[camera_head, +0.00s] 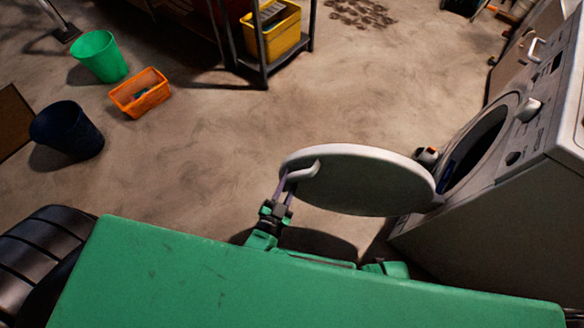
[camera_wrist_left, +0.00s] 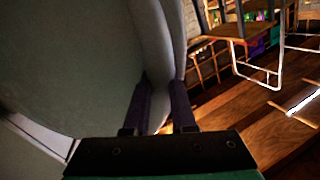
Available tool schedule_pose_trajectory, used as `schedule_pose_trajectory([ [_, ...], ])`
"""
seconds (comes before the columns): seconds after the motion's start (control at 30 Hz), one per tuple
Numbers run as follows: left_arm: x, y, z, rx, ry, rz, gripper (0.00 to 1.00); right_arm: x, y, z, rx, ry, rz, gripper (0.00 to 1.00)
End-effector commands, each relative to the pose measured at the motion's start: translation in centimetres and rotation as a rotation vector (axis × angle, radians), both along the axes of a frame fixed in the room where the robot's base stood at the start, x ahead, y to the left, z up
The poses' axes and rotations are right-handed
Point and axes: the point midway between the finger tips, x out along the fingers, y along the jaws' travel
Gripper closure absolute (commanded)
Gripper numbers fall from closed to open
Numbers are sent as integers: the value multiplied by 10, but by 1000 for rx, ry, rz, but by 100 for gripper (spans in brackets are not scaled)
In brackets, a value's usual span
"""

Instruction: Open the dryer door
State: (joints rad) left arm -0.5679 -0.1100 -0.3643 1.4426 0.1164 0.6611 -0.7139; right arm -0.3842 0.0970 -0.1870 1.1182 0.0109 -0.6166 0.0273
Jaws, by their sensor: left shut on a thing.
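The dryer (camera_head: 545,135) is a white machine at the right of the head view, tilted in the picture. Its round white door (camera_head: 365,180) stands swung out well away from the dark round opening (camera_head: 475,148). The pale curved door handle (camera_head: 304,171) is at the door's left end. My left gripper (camera_head: 286,184) is shut on this handle. In the left wrist view, the fingers (camera_wrist_left: 161,105) close around the handle (camera_wrist_left: 168,30), and the grey door surface (camera_wrist_left: 65,60) fills the left side. I do not see my right gripper.
A green bucket (camera_head: 99,56), an orange basket (camera_head: 140,94) and a dark blue bucket (camera_head: 67,130) stand at the left. A dark shelf with a yellow crate (camera_head: 276,34) is at the top. The concrete floor (camera_head: 220,140) left of the door is clear.

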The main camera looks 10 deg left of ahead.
Motion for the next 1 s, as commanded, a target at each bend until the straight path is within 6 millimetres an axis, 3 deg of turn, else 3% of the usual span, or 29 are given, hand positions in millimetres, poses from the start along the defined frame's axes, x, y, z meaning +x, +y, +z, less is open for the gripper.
schedule_pose_trajectory([
  [0.57, -8, -2, 1, -3, -3, 23, 100, -6, -1, -3, -1, 1, 3, 50],
  [0.6, -8, -2, 1, -3, -3, 23, 65, -6, -1, -3, -1, 1, 3, 50],
  [1.0, -8, 0, 1, 0, -1, 22, 64, -4, -2, -1, -1, -3, 3, 50],
])
